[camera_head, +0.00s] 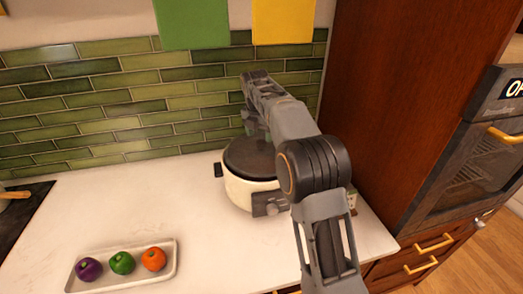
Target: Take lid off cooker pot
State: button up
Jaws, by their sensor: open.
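The cooker pot (238,192) has a cream body with dark side handles and stands on the white counter against the tiled wall. Its dark round lid (238,160) sits on top of the pot. My gripper (257,132) is open and points down above the lid, near its back middle. My own arm crosses the right side of the pot and hides part of it. The lid's knob and my fingertips are too small and covered to make out, so I cannot tell whether they touch.
A pale tray (170,272) with a purple, a green and an orange vegetable lies at the front left of the counter (110,205). A dark hob (22,215) is at the far left. A tall wooden cabinet (400,90) with an oven (480,165) stands close on the right.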

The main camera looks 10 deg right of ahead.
aim_at(261, 142)
jog(key=shift+d+f, duration=0.1)
jog(key=shift+f, duration=2.15)
jog(key=shift+r, duration=0.1)
grip_shut()
